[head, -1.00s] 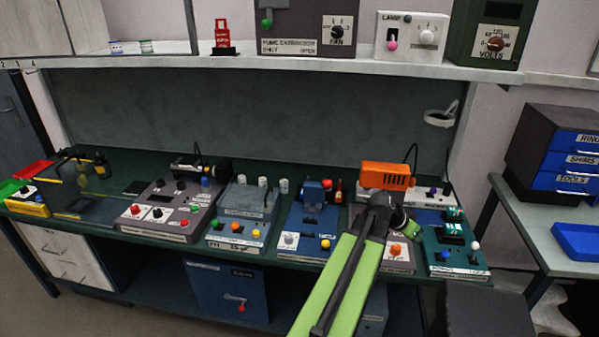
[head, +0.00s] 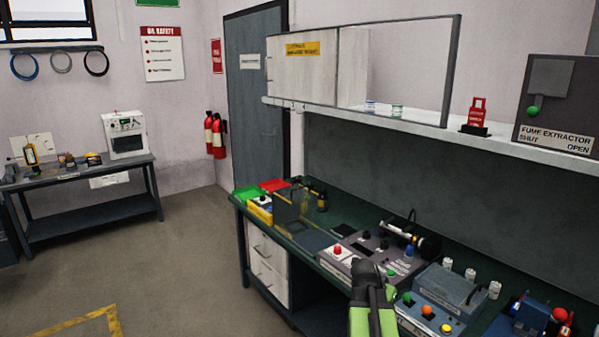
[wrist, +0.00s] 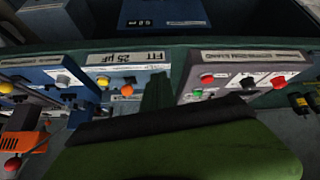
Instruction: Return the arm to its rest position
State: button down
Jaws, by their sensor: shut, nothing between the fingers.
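My arm shows at the bottom of the head view, with a green link and a dark end. My gripper (head: 372,278) is in front of the bench's front edge, over the grey control box (head: 345,262) in the picture. Its fingertips are hard to make out, and I see nothing held. In the wrist view a broad green and black part of my arm fills the lower middle. That view also shows the blue box marked 25 µF (wrist: 125,75) and the grey control box with red, black and green knobs (wrist: 245,80).
The workbench (head: 310,235) runs along the right wall, under a shelf (head: 400,122). White drawers (head: 268,268) stand under its left end. A second bench (head: 90,185) stands at the far left. The floor (head: 180,270) between them is clear, with yellow tape at the front.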

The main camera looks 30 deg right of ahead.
jog(key=w+a+f+n+t+y, duration=0.1)
jog(key=w+a+n+y, duration=0.15)
jog(key=w+a, duration=0.75)
jog(key=w+a+f+n+y, duration=0.1)
jog(key=a+n, duration=0.3)
jog(key=a, duration=1.4)
jog(key=s+a+f+n+g+y, duration=0.1)
jog(key=s+a+n, duration=0.2)
jog(key=a, duration=0.6)
jog(key=s+a+f+n+g+y, duration=0.1)
jog(key=s+a+n+y, duration=0.1)
jog(key=a, duration=0.7)
jog(key=shift+s+a+f+n, duration=0.25)
jog(key=shift+s+n, duration=0.3)
jog(key=shift+n, duration=0.6)
